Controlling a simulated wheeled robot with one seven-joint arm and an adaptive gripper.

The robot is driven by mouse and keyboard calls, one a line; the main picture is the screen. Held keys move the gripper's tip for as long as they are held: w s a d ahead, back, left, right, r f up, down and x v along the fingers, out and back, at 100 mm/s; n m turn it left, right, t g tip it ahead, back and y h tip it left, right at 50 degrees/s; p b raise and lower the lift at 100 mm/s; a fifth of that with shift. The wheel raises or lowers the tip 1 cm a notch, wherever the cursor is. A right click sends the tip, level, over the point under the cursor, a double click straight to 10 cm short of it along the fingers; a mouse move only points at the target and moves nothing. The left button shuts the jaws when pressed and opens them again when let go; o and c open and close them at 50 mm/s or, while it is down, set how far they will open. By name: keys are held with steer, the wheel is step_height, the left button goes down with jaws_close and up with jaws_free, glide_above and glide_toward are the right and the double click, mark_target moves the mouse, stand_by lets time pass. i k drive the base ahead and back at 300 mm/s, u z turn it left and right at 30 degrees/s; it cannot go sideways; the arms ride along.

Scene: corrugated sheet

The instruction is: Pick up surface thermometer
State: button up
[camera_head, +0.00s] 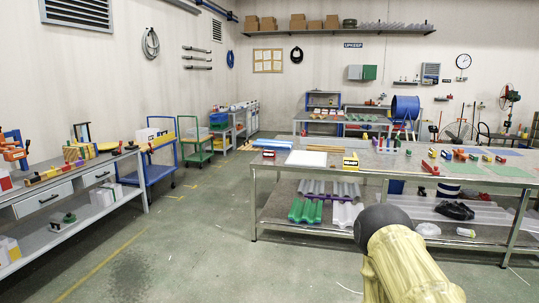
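I cannot make out the surface thermometer for certain; the small tools on the benches are too small to tell apart. A yellow and white item with dark markings (351,161) stands near the front edge of the long metal table (300,171). Several small red, yellow and green items lie further right on that table, among them a red one (430,167). A pale yellow link of my arm with a dark rounded end rises at the bottom right, in front of the table. My gripper is not in view.
A grey workbench with drawers (43,199) and tools stands at left. A blue cart (157,173) and green cart (200,157) stand behind it. Corrugated sheets (306,211) lie on the long table's lower shelf. The floor between bench and table is clear.

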mark_target(270, 154)
steer(key=z, duration=0.3)
steer(key=i, duration=1.9)
steer(key=z, duration=0.15)
steer(key=i, duration=1.6)
steer(key=u, duration=0.55)
steer(key=i, duration=1.65)
steer(key=u, duration=0.4)
